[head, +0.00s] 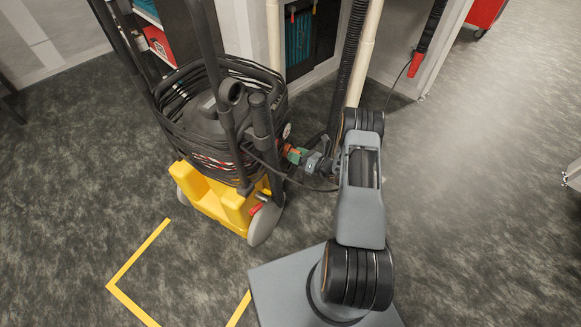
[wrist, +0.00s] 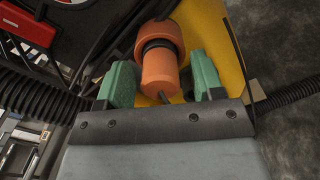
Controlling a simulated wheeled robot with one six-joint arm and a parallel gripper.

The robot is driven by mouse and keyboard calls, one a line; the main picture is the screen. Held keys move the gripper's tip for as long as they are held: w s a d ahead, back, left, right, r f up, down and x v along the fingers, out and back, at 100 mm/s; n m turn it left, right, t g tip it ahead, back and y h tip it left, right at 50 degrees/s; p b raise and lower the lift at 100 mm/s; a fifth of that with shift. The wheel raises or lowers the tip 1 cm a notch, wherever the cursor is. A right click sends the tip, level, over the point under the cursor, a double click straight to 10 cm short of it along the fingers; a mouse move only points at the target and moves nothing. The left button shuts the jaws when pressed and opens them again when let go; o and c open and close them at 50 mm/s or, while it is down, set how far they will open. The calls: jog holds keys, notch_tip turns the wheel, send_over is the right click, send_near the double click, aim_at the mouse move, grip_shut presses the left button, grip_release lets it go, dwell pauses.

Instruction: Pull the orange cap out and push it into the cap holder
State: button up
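The orange cap (wrist: 158,76) is in the middle of the wrist view, its smaller round end toward me. Behind it are a black ring and a wider orange collar (wrist: 160,38), on the yellow and black cart. My gripper (head: 297,155) reaches to the cart's right side in the head view. Its two green fingers stand on either side of the cap in the wrist view, with gaps visible on both sides. The gripper is open and holds nothing. The cap is mostly hidden in the head view. I cannot pick out the cap holder for certain.
The yellow-based cart (head: 213,197) carries a coil of black cable (head: 180,105) and upright bars close to my gripper. Ribbed black hoses (wrist: 290,95) show in the wrist view. Pale vertical pipes (head: 368,50) stand behind. The floor to the right is clear.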

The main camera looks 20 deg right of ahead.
jog(key=p+v, duration=0.2)
jog(key=v, duration=1.2)
jog(key=shift+a+p, duration=0.1)
jog(key=shift+p, duration=0.2)
